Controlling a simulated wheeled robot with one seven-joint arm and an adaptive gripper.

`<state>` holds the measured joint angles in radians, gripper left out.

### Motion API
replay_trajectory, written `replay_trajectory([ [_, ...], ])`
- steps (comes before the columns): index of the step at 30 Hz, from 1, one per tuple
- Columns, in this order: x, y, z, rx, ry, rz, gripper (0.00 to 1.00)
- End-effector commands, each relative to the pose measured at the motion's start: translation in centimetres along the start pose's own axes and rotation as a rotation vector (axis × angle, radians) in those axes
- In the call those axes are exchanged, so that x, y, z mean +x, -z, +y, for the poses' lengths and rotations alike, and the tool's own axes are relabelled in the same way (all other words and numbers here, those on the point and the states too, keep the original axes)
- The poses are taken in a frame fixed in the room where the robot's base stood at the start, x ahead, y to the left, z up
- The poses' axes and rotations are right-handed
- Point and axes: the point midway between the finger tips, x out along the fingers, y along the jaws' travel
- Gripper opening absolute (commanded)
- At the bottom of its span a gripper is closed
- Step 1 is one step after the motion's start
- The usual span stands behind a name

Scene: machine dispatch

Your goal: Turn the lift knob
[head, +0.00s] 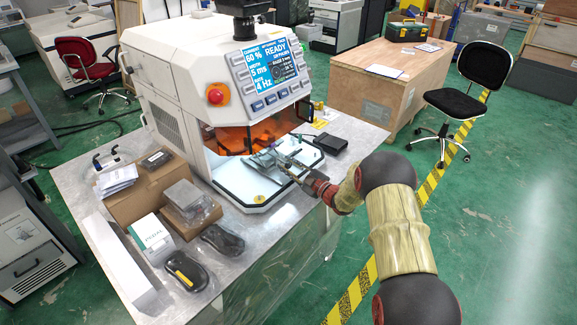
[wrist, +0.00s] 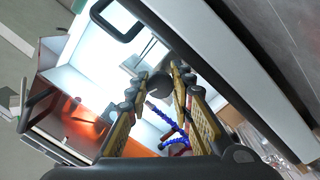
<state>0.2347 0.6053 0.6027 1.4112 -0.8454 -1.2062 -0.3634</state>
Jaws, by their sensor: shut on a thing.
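The lift knob (wrist: 156,81) is a small dark round piece, seen in the wrist view between my fingertips. My gripper (wrist: 160,77) is shut on it, with a finger on each side. In the head view my gripper (head: 284,165) reaches in from the right, low at the open front of the white machine (head: 185,75). The knob cannot be told apart there, because the fingers and the small stage parts overlap. The knob's turn angle cannot be read. The machine's screen (head: 272,68) reads READY.
An orange window (head: 235,138) hangs above the lit work bay. A blue segmented hose (wrist: 160,115) lies near my fingers. A black box (head: 325,142) is right of the bay. Cartons, a red stop button (head: 215,96) and a dark mouse-like device (head: 187,270) are to the left.

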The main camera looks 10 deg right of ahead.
Motion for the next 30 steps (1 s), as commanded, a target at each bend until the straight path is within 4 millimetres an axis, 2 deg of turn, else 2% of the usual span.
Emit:
replay_trajectory([
  [11, -0.03, 0.05, 0.04, 0.078, 0.005, -0.006, 0.00],
  [30, -0.04, 0.02, 0.09, 0.516, 0.032, -0.036, 0.00],
])
